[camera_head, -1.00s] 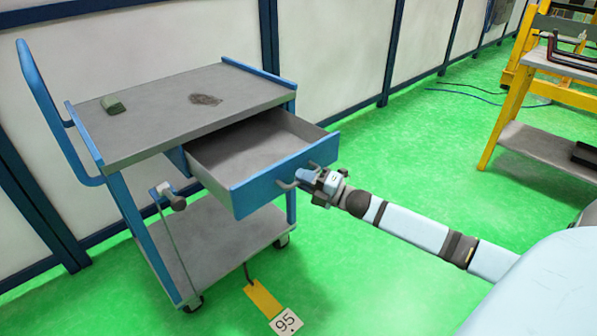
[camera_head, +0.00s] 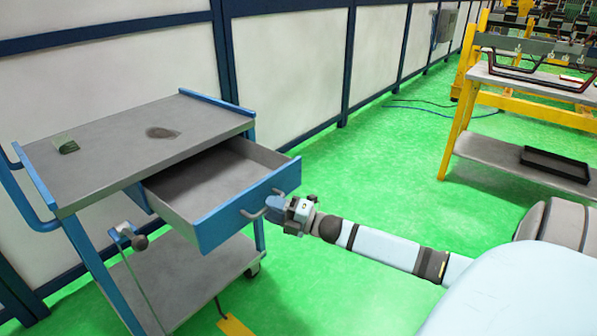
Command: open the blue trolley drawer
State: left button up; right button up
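The blue trolley (camera_head: 100,205) stands at the left with a grey top. Its drawer (camera_head: 248,205) is pulled well out to the right, and the grey inside is bare. A grey bar handle (camera_head: 250,215) is on the blue drawer front. My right gripper (camera_head: 272,206) is at this handle, its fingertips overlapping the bar. Whether the fingers are closed around it is too small to tell. My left gripper is not in view.
A small green block (camera_head: 66,146) and a dark flat patch (camera_head: 162,132) are on the trolley top. A yellow-framed workbench (camera_head: 463,130) with a black tray (camera_head: 555,165) on its lower shelf stands at the right.

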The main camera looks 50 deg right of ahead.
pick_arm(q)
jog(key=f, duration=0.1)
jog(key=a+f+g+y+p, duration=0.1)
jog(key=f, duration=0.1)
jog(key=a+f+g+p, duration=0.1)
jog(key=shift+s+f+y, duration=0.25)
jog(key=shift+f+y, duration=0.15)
pick_arm(e)
jog(key=v, duration=1.2)
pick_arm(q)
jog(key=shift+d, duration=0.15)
